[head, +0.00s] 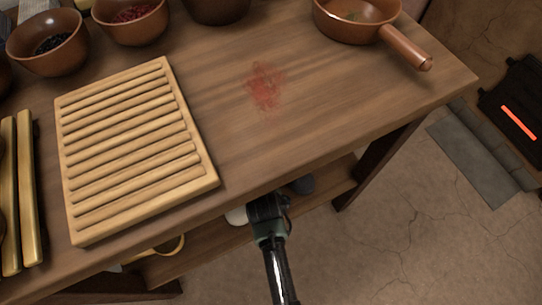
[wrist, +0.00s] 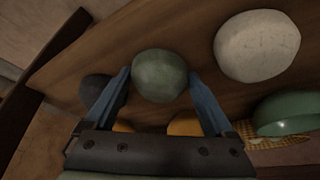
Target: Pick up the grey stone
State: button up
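In the wrist view a rounded greenish-grey stone (wrist: 160,75) is between the two blue fingertips of my gripper (wrist: 161,72). The fingers stand apart at its left and right sides, with little or no gap showing. I cannot tell whether they press on it or whether it rests on the wooden shelf (wrist: 195,25). A darker grey rounded stone (wrist: 95,84) is partly hidden behind the left finger. In the head view my gripper (head: 266,205) reaches under the table's front edge; its fingertips and the stone between them are hidden there. The dark stone (head: 303,185) shows just right of it.
A whitish stone (wrist: 257,46) and a green bowl (wrist: 288,114) sit to the right in the wrist view. The tabletop (head: 330,100) overhangs the lower shelf and holds a slatted board (head: 130,148), bowls and a brown pan (head: 350,22). Floor is clear at lower right.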

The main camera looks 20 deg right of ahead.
jog(key=c, duration=1)
jog(key=shift+r, duration=0.15)
notch_tip(320, 180, up, 10)
jog(key=p, duration=0.5)
jog(key=shift+p, duration=0.3)
